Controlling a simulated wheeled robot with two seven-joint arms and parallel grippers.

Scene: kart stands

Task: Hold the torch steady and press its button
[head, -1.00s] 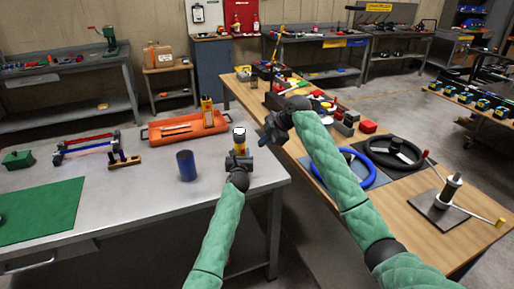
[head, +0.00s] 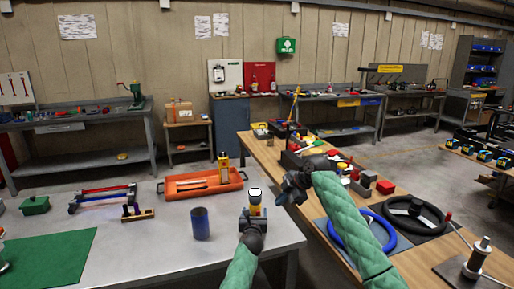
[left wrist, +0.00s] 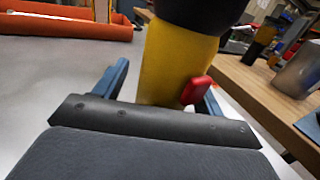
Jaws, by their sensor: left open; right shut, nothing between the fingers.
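The torch (head: 255,203) stands upright near the right edge of the grey table, yellow with a dark head and a pale top. In the left wrist view the yellow torch body (left wrist: 178,60) stands between my left fingers, with a red button (left wrist: 196,90) on its right side. My left gripper (head: 253,217) is open around the torch; it also shows in the left wrist view (left wrist: 160,88). My right gripper (head: 285,190) is shut and empty, in the air to the right of the torch, near the wooden table's edge.
A blue cup (head: 201,224) stands left of the torch. Behind it is an orange tray (head: 190,193) with a yellow bottle-like tool (head: 223,168). To the right, the wooden table (head: 318,240) carries a blue steering wheel (head: 345,236) and a black one (head: 418,217).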

